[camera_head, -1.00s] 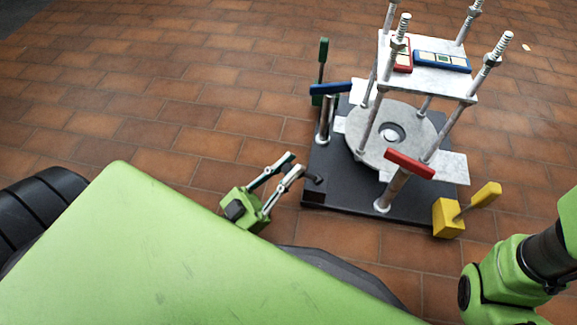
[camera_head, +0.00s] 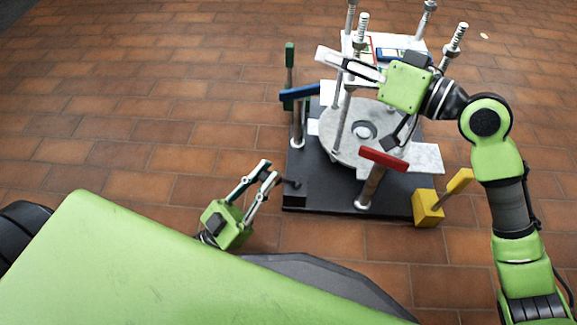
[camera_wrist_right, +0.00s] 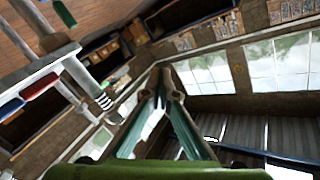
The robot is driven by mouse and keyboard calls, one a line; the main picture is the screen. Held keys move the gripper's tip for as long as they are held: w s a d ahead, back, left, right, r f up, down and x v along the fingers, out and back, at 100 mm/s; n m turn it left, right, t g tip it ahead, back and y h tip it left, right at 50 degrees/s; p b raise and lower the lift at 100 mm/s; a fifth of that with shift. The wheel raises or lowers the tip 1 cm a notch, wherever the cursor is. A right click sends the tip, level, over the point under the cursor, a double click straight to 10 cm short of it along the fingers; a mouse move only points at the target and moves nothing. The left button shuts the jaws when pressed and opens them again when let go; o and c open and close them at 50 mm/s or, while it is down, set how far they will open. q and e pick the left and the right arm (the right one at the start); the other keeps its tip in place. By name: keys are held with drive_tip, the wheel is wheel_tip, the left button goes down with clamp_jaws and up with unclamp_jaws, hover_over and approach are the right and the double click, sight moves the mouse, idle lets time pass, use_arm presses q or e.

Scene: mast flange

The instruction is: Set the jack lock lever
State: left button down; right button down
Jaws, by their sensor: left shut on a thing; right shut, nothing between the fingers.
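The fixture has several coloured levers: an upright green lever (camera_head: 289,60), a blue lever (camera_head: 300,93), a red lever (camera_head: 383,159) and a yellow lever (camera_head: 456,183). Which one is the jack lock lever is not marked. My left gripper (camera_head: 271,171) is at the front left corner of the black base, its fingertips at a small dark lever (camera_head: 292,183) there; it is shut on it, though the contact is mostly hidden. My right gripper (camera_head: 323,55) is shut and empty, reaching left across the posts near the top plate. Its closed fingers meet in the right wrist view (camera_wrist_right: 160,72).
The black base plate (camera_head: 310,195) lies on the brick floor and carries a round grey flange (camera_head: 340,145). Threaded posts (camera_head: 361,35) rise around a top plate bearing red and blue frames. Open floor lies to the left.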

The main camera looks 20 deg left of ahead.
drive_tip(key=s+d+f+g+h, duration=0.2)
drive_tip(key=s+f+g, duration=0.15)
drive_tip(key=f, duration=0.65)
drive_tip(key=g+h, duration=0.1)
drive_tip(key=g, duration=0.3)
hover_over(282, 180)
drive_tip(key=w+d, duration=0.3)
drive_tip(key=w, duration=0.1)
wheel_tip(282, 180, down, 8)
drive_tip(key=f, duration=0.1)
drive_tip(key=shift+m, duration=0.3)
drive_tip(key=shift+s+a+f, duration=0.45)
drive_tip(key=shift+s+f, duration=0.1)
drive_tip(key=shift+s, duration=0.25)
drive_tip(key=shift+s+a+f, duration=0.45)
drive_tip(key=shift+s+f, duration=0.1)
drive_tip(key=shift+s, duration=0.2)
